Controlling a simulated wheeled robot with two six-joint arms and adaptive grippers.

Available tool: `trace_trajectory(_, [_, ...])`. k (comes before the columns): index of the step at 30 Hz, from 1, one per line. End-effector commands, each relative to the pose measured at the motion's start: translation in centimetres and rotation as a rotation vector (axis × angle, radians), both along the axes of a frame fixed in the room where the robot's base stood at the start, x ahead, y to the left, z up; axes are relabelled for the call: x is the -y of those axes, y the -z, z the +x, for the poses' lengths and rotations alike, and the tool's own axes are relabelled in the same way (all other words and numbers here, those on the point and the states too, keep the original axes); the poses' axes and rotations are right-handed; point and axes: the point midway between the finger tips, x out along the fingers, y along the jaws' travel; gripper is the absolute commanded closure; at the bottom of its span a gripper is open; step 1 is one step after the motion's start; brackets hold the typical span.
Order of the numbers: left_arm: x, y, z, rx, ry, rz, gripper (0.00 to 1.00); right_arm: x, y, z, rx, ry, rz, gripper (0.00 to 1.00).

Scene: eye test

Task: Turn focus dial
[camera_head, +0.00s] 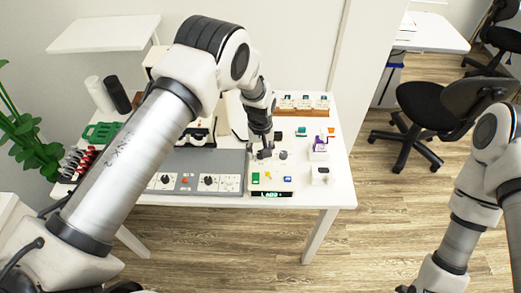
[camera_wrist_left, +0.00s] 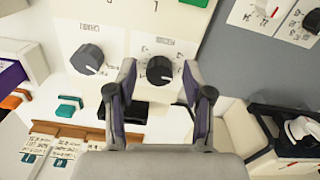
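A white panel box (camera_head: 272,173) on the table carries two dark round dials with small printed labels that I cannot read. My left gripper (camera_head: 264,150) reaches down over the panel's left dial. In the left wrist view, the open fingers (camera_wrist_left: 160,80) stand on either side of this dark dial (camera_wrist_left: 160,70), with a gap visible on both sides. The other dial (camera_wrist_left: 87,60) sits beside it, outside the fingers; it also shows in the head view (camera_head: 283,155). I cannot tell which one is the focus dial. My right arm shows at the right, its gripper out of view.
A grey control panel (camera_head: 228,184) adjoins the white box on the left. A purple-and-white item (camera_head: 319,146) and a small white box (camera_head: 321,176) stand to the right. A wooden rack (camera_head: 303,111) is behind. Office chairs (camera_head: 430,110) stand beyond the table.

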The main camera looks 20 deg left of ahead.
Motion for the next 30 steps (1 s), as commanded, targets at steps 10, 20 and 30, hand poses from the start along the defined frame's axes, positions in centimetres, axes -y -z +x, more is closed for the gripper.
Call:
trace_trajectory(10, [0.0,0.1,0.0,0.000,0.022,0.000,1.00,0.0,0.2,0.0,0.000,0.000,0.000,0.60])
trace_trajectory(20, [-0.1,0.2,0.0,0.000,0.362,0.001,1.00,0.0,1.6,0.0,0.000,0.000,0.000,0.60])
trace_trajectory(30, [0.0,0.1,0.0,0.000,0.386,0.001,0.61,0.0,1.5,0.0,0.000,0.000,0.000,0.60])
